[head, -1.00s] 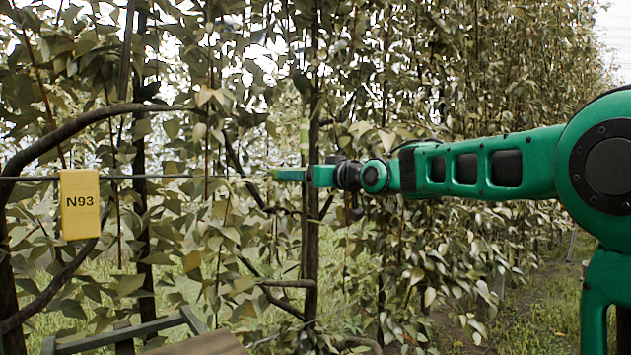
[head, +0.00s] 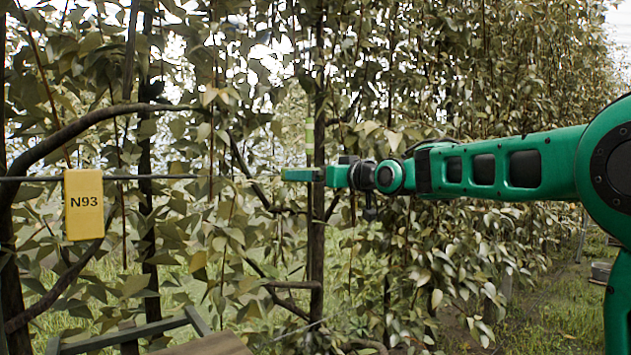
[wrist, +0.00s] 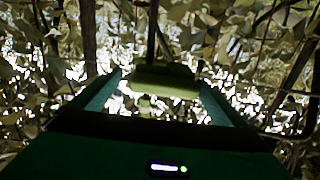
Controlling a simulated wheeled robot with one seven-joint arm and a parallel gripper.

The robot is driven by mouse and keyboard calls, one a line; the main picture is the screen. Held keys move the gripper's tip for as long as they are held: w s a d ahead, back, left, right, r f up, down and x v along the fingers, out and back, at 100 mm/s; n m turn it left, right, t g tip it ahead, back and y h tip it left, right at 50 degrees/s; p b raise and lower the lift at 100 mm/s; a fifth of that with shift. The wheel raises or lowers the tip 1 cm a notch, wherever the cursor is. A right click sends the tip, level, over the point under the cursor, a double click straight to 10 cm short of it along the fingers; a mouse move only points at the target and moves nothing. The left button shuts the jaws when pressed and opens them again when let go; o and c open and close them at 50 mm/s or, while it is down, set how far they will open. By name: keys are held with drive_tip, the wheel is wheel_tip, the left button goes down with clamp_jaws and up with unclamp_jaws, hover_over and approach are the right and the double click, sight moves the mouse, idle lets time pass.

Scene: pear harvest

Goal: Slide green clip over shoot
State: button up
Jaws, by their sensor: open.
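My gripper (head: 300,174) reaches left across a dark upright trunk in the head view. In the wrist view my gripper (wrist: 160,80) has its two green fingers spread wide apart. A dull green block, which looks like the clip (wrist: 168,80), lies crosswise between the fingertips. A thin dark upright stem, perhaps the shoot (wrist: 152,35), rises just behind it. I cannot tell whether the clip is around the stem or only in front of it. In the head view the clip cannot be told apart from my green fingers.
A yellow tag marked N93 (head: 84,205) hangs on a horizontal wire (head: 150,177) at left. A pale green band (head: 309,136) is on the trunk (head: 317,235) above my gripper. Dense leaves and branches surround the arm. A wooden surface (head: 205,345) shows at the bottom.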

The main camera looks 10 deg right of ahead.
drive_tip(key=v, duration=1)
drive_tip(key=shift+s+d, duration=0.15)
drive_tip(key=shift+d, duration=0.05)
drive_tip(key=s+d+f+m+g+h, duration=0.2)
drive_tip(key=s+d+f, duration=0.25)
drive_tip(key=f, duration=0.35)
drive_tip(key=s+d+f+m+g+h, duration=0.25)
drive_tip(key=d+f, duration=0.25)
drive_tip(key=f, duration=0.3)
drive_tip(key=s+d+f+m+g+h, duration=0.1)
drive_tip(key=s+d+f+g+h, duration=0.15)
drive_tip(key=s+d+f, duration=0.45)
drive_tip(key=s+d+f+m+g, duration=0.1)
drive_tip(key=s+f+m+g, duration=0.1)
drive_tip(key=s+f, duration=0.4)
drive_tip(key=s+d+f+m+g, duration=0.1)
drive_tip(key=s+f+m+g, duration=0.1)
drive_tip(key=s+f+g, duration=0.2)
drive_tip(key=s+d+f+m+g+h, duration=0.1)
drive_tip(key=s+f, duration=0.8)
drive_tip(key=s, duration=0.9)
drive_tip(key=shift+f+m+g, duration=0.35)
drive_tip(key=shift+m+g, duration=0.3)
drive_tip(key=shift+g, duration=0.45)
